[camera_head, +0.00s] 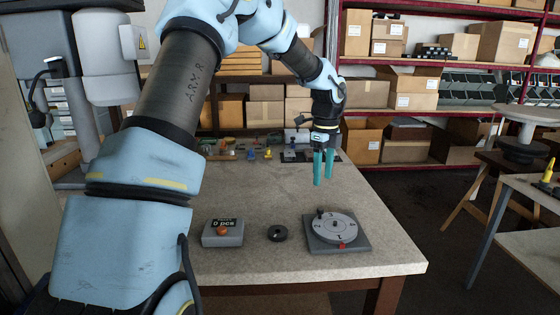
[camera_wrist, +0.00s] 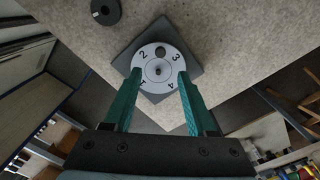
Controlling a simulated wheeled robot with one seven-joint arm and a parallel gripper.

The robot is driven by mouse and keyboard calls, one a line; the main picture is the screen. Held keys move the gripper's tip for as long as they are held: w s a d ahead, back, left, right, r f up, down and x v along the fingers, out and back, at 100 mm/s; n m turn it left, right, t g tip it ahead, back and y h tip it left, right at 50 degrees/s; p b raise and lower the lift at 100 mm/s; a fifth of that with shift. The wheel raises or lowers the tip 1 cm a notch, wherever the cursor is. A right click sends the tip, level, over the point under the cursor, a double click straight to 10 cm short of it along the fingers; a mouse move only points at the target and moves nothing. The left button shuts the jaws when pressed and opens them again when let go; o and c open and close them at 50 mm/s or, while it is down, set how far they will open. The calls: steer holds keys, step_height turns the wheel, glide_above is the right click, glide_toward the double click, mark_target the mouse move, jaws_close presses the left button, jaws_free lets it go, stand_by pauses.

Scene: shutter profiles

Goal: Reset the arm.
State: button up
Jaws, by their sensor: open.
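My arm reaches from the left over the table, and my gripper (camera_head: 323,181) hangs fingers down above it, clear of everything. Its two teal fingers are apart with nothing between them; they also show in the wrist view (camera_wrist: 160,78). Below stands a grey round dial (camera_head: 333,228) on a dark square base (camera_head: 360,246). The wrist view shows the dial (camera_wrist: 151,76) beyond the fingers, with numbers and a dark round spot on it. In the head view a small black piece stands at its back left and a red mark is at its front.
A black ring (camera_head: 277,233) lies left of the dial. A grey box (camera_head: 222,239) with an orange button and a "0 pcs" display stands further left. Small items (camera_head: 268,154) line the table's far edge. Shelves with cartons (camera_head: 390,90) stand behind. The table's middle is clear.

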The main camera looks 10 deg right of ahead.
steer(key=s+a+n, duration=0.5)
steer(key=a+n, duration=0.4)
steer(key=a, duration=0.1)
steer(key=s+a+f+n+t, duration=0.1)
steer(key=s+a+n, duration=0.5)
steer(key=a+n, duration=0.3)
steer(key=s+a+n, duration=0.5)
steer(key=a+n, duration=0.4)
steer(key=a, duration=0.2)
steer(key=shift+s+a+f+t, duration=0.2)
steer(key=shift+a+f+t, duration=0.05)
steer(key=shift+t, duration=0.05)
